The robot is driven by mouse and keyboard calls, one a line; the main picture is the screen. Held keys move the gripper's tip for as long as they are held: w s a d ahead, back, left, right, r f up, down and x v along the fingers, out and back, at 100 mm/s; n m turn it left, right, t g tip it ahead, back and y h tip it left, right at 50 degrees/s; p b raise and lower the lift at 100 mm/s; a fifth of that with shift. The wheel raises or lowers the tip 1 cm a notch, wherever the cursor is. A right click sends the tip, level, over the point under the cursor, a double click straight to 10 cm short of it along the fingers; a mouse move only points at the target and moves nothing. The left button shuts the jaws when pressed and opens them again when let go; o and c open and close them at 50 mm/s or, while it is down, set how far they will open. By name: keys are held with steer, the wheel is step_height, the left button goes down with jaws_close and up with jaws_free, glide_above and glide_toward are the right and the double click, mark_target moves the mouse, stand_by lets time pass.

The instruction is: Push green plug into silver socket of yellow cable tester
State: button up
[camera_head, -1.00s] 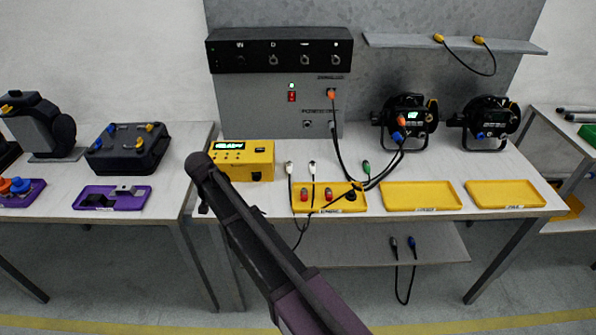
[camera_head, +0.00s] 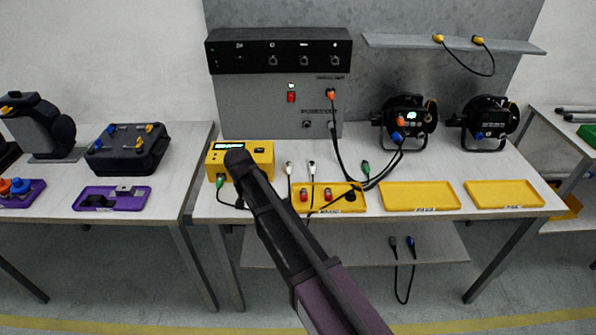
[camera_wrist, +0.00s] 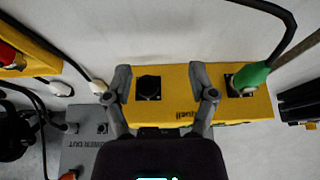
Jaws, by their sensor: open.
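The yellow cable tester (camera_head: 263,158) stands at the left end of the middle table; its face also fills the middle of the wrist view (camera_wrist: 176,88). The green plug (camera_head: 220,180) is at the tester's front left. In the wrist view the green plug (camera_wrist: 252,76) sits at the silver socket (camera_wrist: 231,86), whose edge shows beside it; how deep it sits I cannot tell. A black socket (camera_wrist: 148,88) on the same face is empty. My gripper (camera_wrist: 162,84) is open and empty in front of this face, fingers either side of the black socket, apart from the plug.
Yellow trays (camera_head: 420,197) line the table's front edge, the nearest one holding red-topped parts. White plugs (camera_head: 289,168) and another green-ended cable (camera_head: 365,168) stand near it. A grey panel (camera_head: 262,100) rises behind. A purple tray (camera_head: 112,205) lies on the left table.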

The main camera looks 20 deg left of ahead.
steer(key=w+d, duration=0.3)
steer(key=d, duration=0.1)
steer(key=w+d, duration=0.4)
steer(key=d, duration=0.1)
steer(key=w+d, duration=0.3)
steer(key=d, duration=0.1)
steer(key=shift+w+d+r+p, duration=0.3)
steer(key=shift+w+r, duration=0.05)
steer(key=shift+w, duration=0.05)
